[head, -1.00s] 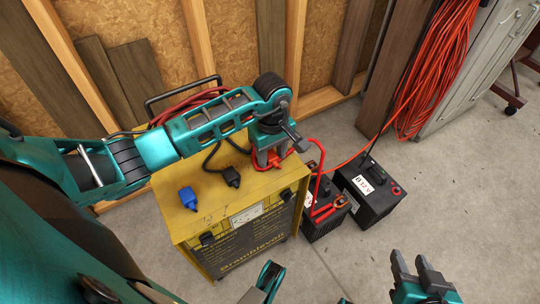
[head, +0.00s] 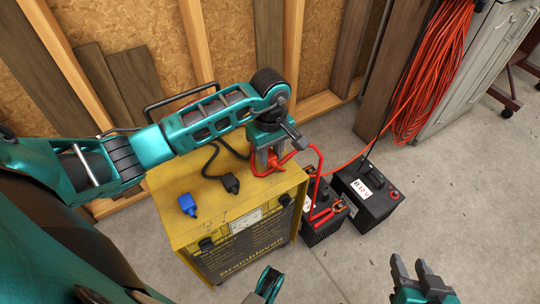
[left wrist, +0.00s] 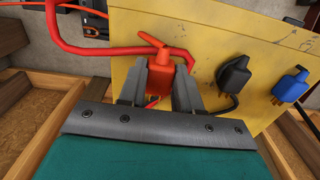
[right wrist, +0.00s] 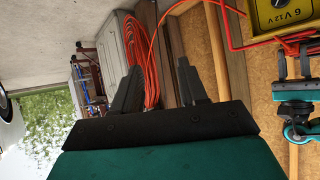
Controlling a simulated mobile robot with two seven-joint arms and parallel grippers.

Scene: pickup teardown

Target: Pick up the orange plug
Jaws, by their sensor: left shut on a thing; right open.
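The orange plug (head: 279,161) is at the back right of the yellow charger's top (head: 205,222), with a red cord attached. My left gripper (head: 268,160) reaches down onto it and is shut on it. In the left wrist view the orange plug (left wrist: 160,76) stands between the two fingers (left wrist: 159,92), with its prongs towards my wrist. Whether the plug is clear of the charger top cannot be told. My right gripper (head: 424,272) is open and empty above the floor at the lower right; its spread fingers also show in the right wrist view (right wrist: 160,88).
A black plug (head: 230,184) and a blue plug (head: 188,205) lie on the charger top, left of the orange plug. Two dark batteries (head: 325,222) (head: 377,200) stand right of the charger. An orange cable coil (head: 424,90) hangs behind. The floor at right is clear.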

